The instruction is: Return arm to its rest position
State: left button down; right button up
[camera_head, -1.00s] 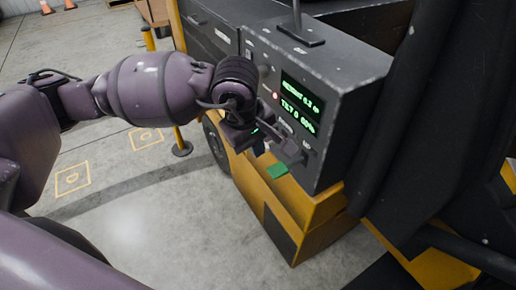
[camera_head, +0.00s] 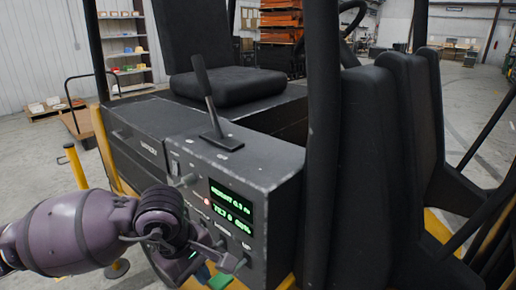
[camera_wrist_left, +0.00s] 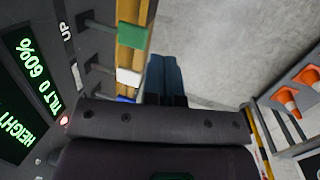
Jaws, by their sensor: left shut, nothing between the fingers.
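My left arm (camera_head: 75,235) comes in from the left in the head view. My left gripper (camera_head: 182,270) is low beside the front of the black control box (camera_head: 270,200); its fingertips are hard to make out there. In the left wrist view the two dark blue fingers (camera_wrist_left: 165,78) lie together, shut and empty, pointing over the floor. They are apart from the levers with a green tab (camera_wrist_left: 131,35), a white tab (camera_wrist_left: 127,77) and a blue tab (camera_wrist_left: 125,98). My right gripper is not in view.
The box carries a lit green display (camera_head: 231,205) and an upright black lever (camera_head: 208,95). A yellow post (camera_head: 76,165) stands left. Orange cones (camera_wrist_left: 290,100) are on the right in the wrist view.

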pick_arm(q)
jog(key=s+d+r+n+g+h, duration=0.2)
jog(key=s+d+n+h, duration=0.5)
jog(key=d+n+h, duration=0.55)
jog(key=w+a+f+n+t+y, duration=0.25)
jog(key=a+n+t, duration=0.3)
jog(key=n, duration=0.55)
jog(key=w+a+f+n+t+y, duration=0.1)
jog(key=a+f+n+t+y, duration=0.1)
jog(key=a+f+n+t, duration=0.65)
jog(key=w+a+r+n+t+y, duration=0.1)
jog(key=w+a+n+t+y, duration=0.3)
jog(key=n, duration=0.9)
jog(key=s+a+f+n+g+y, duration=0.3)
jog(key=s+a+f+n, duration=0.1)
jog(key=s+f+n, duration=0.3)
jog(key=s+a+f+n+g+y, duration=0.3)
jog(key=s+f+n, duration=0.5)
jog(key=f, duration=0.3)
jog(key=shift+a+f+y, duration=0.15)
jog(key=shift+a+y, duration=0.35)
jog(key=shift+a, duration=0.3)
